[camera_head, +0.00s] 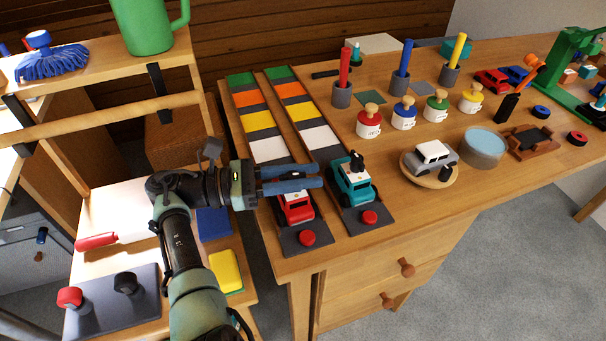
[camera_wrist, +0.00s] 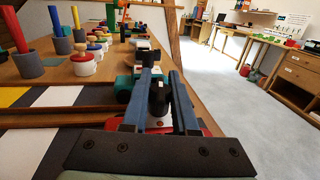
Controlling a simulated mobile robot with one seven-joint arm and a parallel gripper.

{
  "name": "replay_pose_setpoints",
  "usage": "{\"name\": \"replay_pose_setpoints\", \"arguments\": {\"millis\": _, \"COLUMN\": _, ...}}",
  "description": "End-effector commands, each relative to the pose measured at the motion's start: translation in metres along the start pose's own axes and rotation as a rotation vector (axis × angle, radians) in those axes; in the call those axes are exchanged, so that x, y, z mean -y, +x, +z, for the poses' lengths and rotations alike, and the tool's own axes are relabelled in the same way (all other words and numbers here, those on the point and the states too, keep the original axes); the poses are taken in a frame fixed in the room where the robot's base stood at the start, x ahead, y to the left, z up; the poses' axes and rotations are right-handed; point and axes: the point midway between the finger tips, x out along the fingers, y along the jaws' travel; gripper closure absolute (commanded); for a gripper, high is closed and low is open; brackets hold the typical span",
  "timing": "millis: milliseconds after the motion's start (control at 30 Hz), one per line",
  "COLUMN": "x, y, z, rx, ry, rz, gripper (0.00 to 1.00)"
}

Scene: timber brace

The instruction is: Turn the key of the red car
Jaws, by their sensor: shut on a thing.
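The red car (camera_head: 296,209) sits at the near end of the left striped track on the table, and parts of its red body show under my gripper in the wrist view (camera_wrist: 203,125). My gripper (camera_head: 319,175) reaches over it from the left. Its blue-grey fingers are shut on the car's black key (camera_wrist: 158,100), which shows between them in the wrist view; the head view hides the key behind the fingers. The teal car (camera_head: 353,184) stands on the right track beside it, with its own black key (camera_head: 357,160) upright on top.
Red buttons (camera_head: 307,238) (camera_head: 369,217) mark the near track ends. A silver car (camera_head: 432,156) on a round wooden stand is to the right. Several knobbed pots and colored sticks in grey cups stand behind. A wooden shelf unit is at left.

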Motion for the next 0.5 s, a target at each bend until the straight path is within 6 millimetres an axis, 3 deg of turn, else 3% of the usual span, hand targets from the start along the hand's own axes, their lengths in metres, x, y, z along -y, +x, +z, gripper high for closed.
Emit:
{"name": "replay_pose_setpoints", "arguments": {"millis": 33, "x": 0.0007, "y": 0.0017, "z": -0.0008, "rx": -0.002, "ry": -0.001, "rz": -0.004, "gripper": 0.71}}
{"name": "replay_pose_setpoints", "arguments": {"millis": 200, "x": 0.0005, "y": 0.0013, "z": -0.0006, "rx": -0.001, "ry": -0.001, "rz": -0.003, "gripper": 0.45}}
{"name": "replay_pose_setpoints", "arguments": {"millis": 500, "x": 0.0001, "y": 0.0005, "z": -0.0002, "rx": -0.001, "ry": 0.0, "rz": 0.0, "gripper": 0.45}}
